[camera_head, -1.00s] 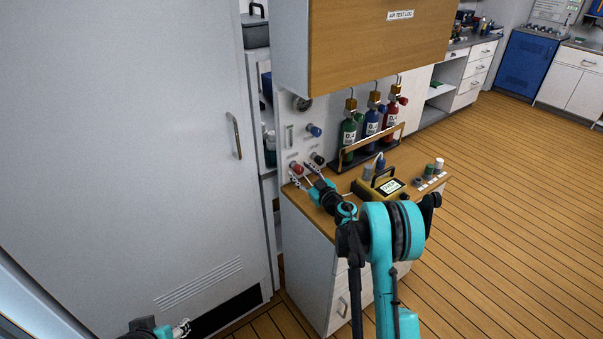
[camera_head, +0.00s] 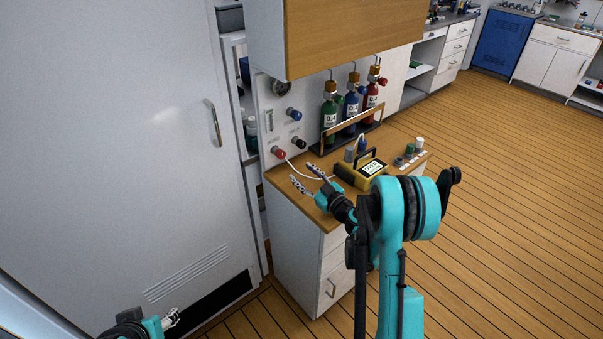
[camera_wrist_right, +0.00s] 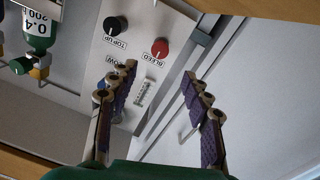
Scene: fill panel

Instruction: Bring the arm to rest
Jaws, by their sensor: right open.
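My right gripper (camera_head: 308,179) is open and empty, its two fingers spread above the left part of the wooden counter (camera_head: 328,216). It is apart from the red knob (camera_head: 279,153) on the white panel (camera_head: 273,105). In the right wrist view the open fingers (camera_wrist_right: 157,74) frame the panel, with the red BLEED knob (camera_wrist_right: 160,48) and the black TOP UP knob (camera_wrist_right: 115,26) beyond them. My left gripper (camera_head: 172,318) is partly in view at the bottom left, too small to read.
Green, blue (camera_head: 351,107) and red bottles stand behind a wooden rail at the back of the counter. Small capped items (camera_head: 414,148) stand at its right. A wooden-fronted cabinet (camera_head: 355,35) hangs above. A large grey door (camera_head: 110,150) is at left. Open floor (camera_head: 500,200) lies right.

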